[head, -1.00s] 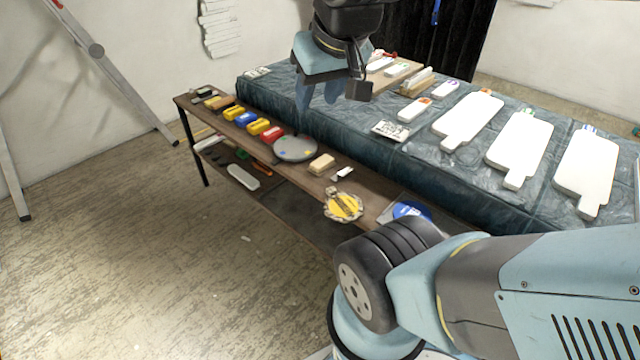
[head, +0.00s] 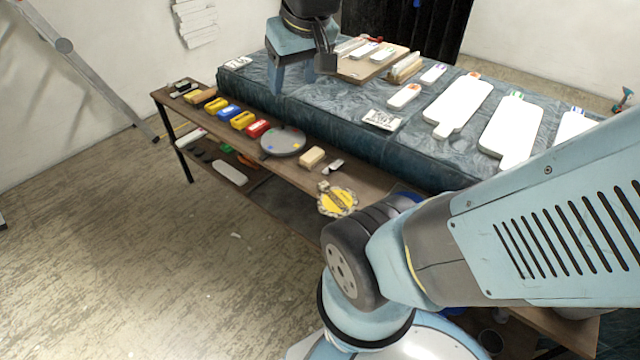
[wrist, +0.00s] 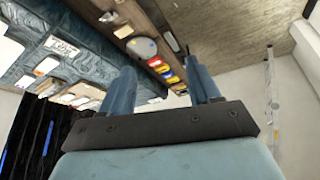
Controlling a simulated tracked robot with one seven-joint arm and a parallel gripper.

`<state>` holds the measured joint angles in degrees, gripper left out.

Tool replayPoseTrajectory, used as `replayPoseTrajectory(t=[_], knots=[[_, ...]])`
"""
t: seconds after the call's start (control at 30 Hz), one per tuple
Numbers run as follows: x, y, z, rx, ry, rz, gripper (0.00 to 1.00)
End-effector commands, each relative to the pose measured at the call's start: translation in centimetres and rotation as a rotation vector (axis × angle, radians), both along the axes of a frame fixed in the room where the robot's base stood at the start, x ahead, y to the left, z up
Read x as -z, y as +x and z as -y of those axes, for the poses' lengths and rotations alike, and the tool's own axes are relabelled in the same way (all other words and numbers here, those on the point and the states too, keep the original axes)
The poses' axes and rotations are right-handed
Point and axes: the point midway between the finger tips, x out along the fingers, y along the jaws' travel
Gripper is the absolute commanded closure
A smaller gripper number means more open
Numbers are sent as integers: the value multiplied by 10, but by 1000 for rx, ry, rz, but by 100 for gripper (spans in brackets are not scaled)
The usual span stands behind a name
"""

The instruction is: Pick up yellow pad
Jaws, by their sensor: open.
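Two yellow block-like pads lie in a row on the narrow wooden shelf (head: 300,165), one farther back (head: 217,104) and one nearer (head: 242,120). A blue block (head: 229,112) lies between them and a red block (head: 257,128) follows. A yellow round piece with a ragged pale edge (head: 338,202) lies nearer on the shelf. I cannot tell which yellow thing is the named pad. My gripper (head: 290,84) is open and empty, above the far part of the blue-covered table. In the wrist view the coloured row, with a yellow block (wrist: 166,70), appears between my fingers.
A grey round disc (head: 283,141) and a tan block (head: 312,157) share the shelf. The blue-covered table (head: 340,115) beside it holds white boards (head: 458,105) and a wooden tray (head: 362,66). A ladder (head: 85,70) leans at left. The floor at left is open.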

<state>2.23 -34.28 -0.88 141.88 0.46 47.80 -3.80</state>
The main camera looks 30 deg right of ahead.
Motion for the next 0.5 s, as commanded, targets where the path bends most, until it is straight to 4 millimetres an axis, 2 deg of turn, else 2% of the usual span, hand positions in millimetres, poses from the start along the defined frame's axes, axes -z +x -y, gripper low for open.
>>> replayPoseTrajectory(t=[0.2,0.5], knots=[[34,46,18,-5,-9,-79,38],[93,98,49,-14,-15,-174,38]])
